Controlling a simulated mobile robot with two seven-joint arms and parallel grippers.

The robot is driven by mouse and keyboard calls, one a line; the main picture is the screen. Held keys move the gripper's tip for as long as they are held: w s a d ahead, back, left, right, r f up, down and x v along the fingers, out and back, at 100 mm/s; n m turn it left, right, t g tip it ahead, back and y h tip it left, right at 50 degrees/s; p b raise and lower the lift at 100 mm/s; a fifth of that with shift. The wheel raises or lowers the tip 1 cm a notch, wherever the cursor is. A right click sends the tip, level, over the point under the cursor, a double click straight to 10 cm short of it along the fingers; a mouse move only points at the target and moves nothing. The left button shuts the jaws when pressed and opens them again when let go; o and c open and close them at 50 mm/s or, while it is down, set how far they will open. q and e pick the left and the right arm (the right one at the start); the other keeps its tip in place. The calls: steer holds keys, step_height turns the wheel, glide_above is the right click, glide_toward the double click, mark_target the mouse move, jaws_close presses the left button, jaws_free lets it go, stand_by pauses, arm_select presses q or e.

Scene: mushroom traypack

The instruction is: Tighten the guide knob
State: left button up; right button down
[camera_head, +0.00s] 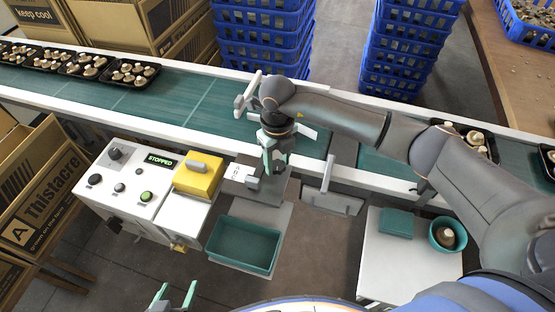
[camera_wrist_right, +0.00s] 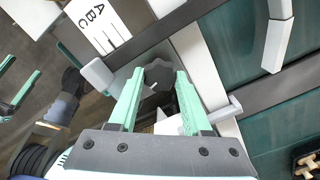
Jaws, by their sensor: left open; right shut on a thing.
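The guide knob (camera_wrist_right: 158,74) is dark grey and lobed with a small white mark, and shows between the fingertips in the right wrist view. My right gripper (camera_wrist_right: 158,80) has its green fingers shut on it, one finger on each side. In the head view my right gripper (camera_head: 273,160) points down at the near edge of the conveyor and hides most of the knob. A white scale plate marked A, B, C (camera_wrist_right: 97,22) lies beside the knob. My left gripper (camera_head: 174,295) is open and empty at the bottom of the head view, well away from the knob.
The conveyor belt (camera_head: 135,103) carries mushroom trays (camera_head: 133,73) at the far left. A control box (camera_head: 125,183) showing STOPPED stands left of the gripper. A teal bin (camera_head: 243,245) lies below. A white stand (camera_head: 395,262) with a teal bowl (camera_head: 434,241) is at right.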

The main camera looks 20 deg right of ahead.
mark_target(277, 165)
steer(key=m, duration=0.4)
steer(key=shift+m, duration=0.3)
steer(key=shift+m+p, duration=0.55)
steer(key=shift+m, duration=1.35)
steer(key=shift+c, duration=1.7)
jaws_free()
step_height(277, 165, up, 13)
steer(key=shift+f+b, duration=0.2)
steer(key=shift+b, duration=0.1)
